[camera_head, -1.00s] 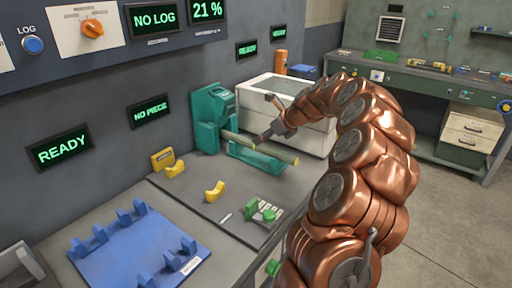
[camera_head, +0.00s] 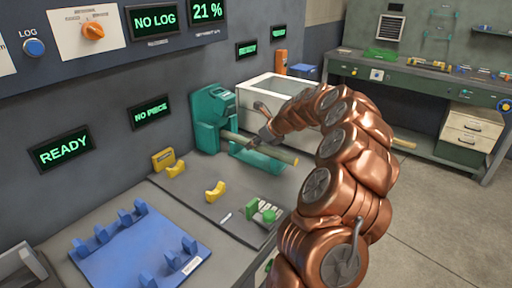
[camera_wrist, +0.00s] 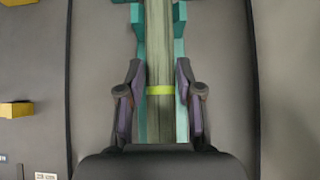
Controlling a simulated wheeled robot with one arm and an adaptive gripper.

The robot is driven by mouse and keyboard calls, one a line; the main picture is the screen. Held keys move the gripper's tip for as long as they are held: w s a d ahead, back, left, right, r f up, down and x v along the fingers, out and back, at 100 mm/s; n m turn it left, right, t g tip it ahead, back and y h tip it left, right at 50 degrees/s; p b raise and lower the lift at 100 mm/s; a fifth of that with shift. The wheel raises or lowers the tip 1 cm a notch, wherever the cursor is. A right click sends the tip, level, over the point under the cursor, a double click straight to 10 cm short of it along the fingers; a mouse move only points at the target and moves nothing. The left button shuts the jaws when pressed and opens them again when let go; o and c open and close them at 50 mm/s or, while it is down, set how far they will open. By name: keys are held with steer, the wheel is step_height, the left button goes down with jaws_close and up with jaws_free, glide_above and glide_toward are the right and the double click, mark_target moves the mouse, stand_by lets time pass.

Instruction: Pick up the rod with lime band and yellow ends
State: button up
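The rod (camera_head: 284,157) lies in the teal stand (camera_head: 207,124) by the wall, its near end yellowish in the head view. In the wrist view the rod (camera_wrist: 160,45) runs up the middle, grey-green, with a lime band (camera_wrist: 160,90) around it. My gripper (camera_wrist: 159,100) is open, with one finger on each side of the rod near the band and gaps showing. In the head view my gripper (camera_head: 256,142) is low over the rod. The rod's nearer part in the wrist view is hidden by my gripper.
Yellow supports (camera_head: 215,191), a green clamp-like part (camera_head: 262,211) and a blue rack (camera_head: 140,254) are on the bench nearer. A pale box (camera_head: 262,98) stands behind the stand. Another wooden rod-like piece (camera_head: 403,143) shows right of my arm.

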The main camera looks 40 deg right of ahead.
mark_target(270, 148)
jaws_close()
steer(key=shift+d+r, duration=0.1)
steer(key=shift+r, duration=0.5)
steer(key=s, duration=0.2)
steer(key=s+d+b, duration=0.1)
steer(key=s, duration=0.2)
steer(key=s+d, duration=0.1)
steer(key=s, duration=0.1)
steer(key=shift+s+d, duration=0.15)
steer(key=shift+d, duration=0.1)
step_height(270, 148, up, 14)
steer(key=b, duration=0.1)
steer(key=shift+s+f, duration=0.1)
steer(key=shift+s, duration=0.1)
